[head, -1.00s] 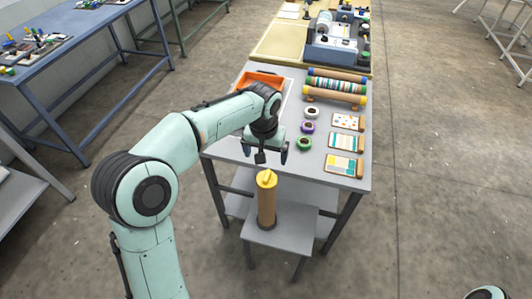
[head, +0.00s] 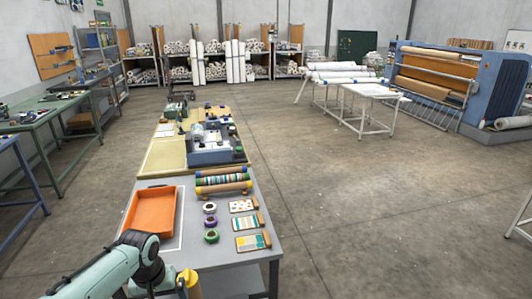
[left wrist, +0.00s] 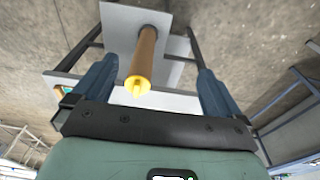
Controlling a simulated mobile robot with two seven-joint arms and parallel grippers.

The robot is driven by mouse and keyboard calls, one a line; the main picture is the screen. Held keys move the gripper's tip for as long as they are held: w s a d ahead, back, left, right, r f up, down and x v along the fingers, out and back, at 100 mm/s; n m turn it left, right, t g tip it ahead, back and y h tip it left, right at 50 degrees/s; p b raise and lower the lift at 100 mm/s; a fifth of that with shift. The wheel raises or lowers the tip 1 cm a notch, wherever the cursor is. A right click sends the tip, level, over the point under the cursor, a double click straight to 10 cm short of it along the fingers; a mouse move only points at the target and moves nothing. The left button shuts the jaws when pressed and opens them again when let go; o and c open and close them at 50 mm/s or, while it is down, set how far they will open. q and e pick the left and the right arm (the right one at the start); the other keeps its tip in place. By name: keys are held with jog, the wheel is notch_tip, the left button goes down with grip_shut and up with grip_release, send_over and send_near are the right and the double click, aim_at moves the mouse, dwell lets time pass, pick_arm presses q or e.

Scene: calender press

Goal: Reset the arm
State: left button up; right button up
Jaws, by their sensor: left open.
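My left arm (head: 105,270) comes in at the bottom left of the head view. Its gripper is mostly cut off by the lower edge there. In the left wrist view my left gripper (left wrist: 156,66) has its two blue-grey fingers wide apart, with nothing held. A brown tube with a yellow cap (left wrist: 144,58) shows between and beyond the fingers, standing on a small grey stand (left wrist: 118,32). In the head view only the yellow cap (head: 187,280) and a bit of tube show, just right of the arm. My right gripper is not in view.
The grey table (head: 212,252) holds an orange tray (head: 152,212), patterned rolls (head: 222,180), tape rings (head: 210,221) and sample cards (head: 252,242). A blue-grey machine (head: 210,150) stands behind. A large blue press (head: 440,80) is far right. The floor right of the table is clear.

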pick_arm(q)
jog(key=s+d+f+g+h, duration=0.1)
jog(key=d+f, duration=0.1)
jog(key=f, duration=0.6)
jog(key=d+f+h, duration=0.1)
jog(key=d+f, duration=0.2)
jog(key=f, duration=0.6)
jog(key=s+d+f+h, duration=0.1)
jog(key=s+d+f, duration=0.2)
jog(key=s+f, duration=0.4)
jog(key=s+d+f+g+h, duration=0.1)
jog(key=s+d+f, duration=0.2)
jog(key=s+f, duration=0.4)
notch_tip(320, 180, down, 4)
jog(key=shift+s+f, duration=0.2)
jog(key=shift+s, duration=0.1)
jog(key=shift+n, duration=0.7)
jog(key=s+f, duration=0.1)
jog(key=s, duration=0.3)
jog(key=s+d+f, duration=0.1)
jog(key=s+f, duration=0.1)
jog(key=s, duration=0.2)
jog(key=s+d+f, duration=0.1)
jog(key=s, duration=0.3)
jog(key=shift+f, duration=0.3)
jog(key=shift+c, duration=0.7)
jog(key=shift+a, duration=0.15)
